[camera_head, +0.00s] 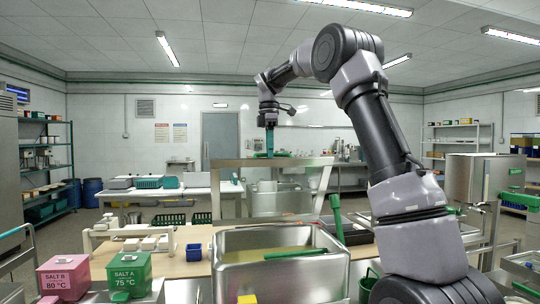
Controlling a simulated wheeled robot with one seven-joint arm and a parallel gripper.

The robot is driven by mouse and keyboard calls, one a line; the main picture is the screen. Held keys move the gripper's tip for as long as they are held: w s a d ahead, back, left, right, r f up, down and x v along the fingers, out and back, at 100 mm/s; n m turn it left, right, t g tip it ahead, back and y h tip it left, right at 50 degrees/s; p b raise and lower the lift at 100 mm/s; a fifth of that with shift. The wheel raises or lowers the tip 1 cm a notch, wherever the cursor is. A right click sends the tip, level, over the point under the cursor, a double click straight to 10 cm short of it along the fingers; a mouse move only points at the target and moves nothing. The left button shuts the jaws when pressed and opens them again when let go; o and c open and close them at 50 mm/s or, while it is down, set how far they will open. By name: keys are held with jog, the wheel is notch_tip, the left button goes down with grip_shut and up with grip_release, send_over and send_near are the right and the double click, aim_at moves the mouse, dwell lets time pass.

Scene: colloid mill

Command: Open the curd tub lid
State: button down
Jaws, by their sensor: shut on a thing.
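A steel tub (225,271) stands at the front centre of the worktop. Its top is open and its inside shows. A green bar (295,254) lies across its upper part. My gripper (269,138) is high up behind the tub, pointing down. It is shut on a small green handle-like piece (280,154) over a flat steel plate (240,162). The plate is raised well above the worktop, with steel side pieces below it. I cannot tell for sure whether this plate is the lid. The fingertips are too small to see clearly.
A red Salt B box (64,276) and green Salt A box (129,274) stand at the left front. A blue bin (194,252) sits left of the tub. An upright green handle (337,217) stands behind the tub on its right. Steel machinery (470,180) fills the right.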

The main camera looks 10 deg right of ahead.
jog(key=shift+w+f, duration=0.15)
jog(key=shift+f, duration=0.05)
jog(key=c, duration=0.8)
grip_release()
jog(key=shift+c, duration=0.2)
jog(key=shift+r, duration=0.1)
notch_tip(320, 180, up, 11)
jog(key=shift+w, duration=0.4)
jog(key=shift+c, duration=0.4)
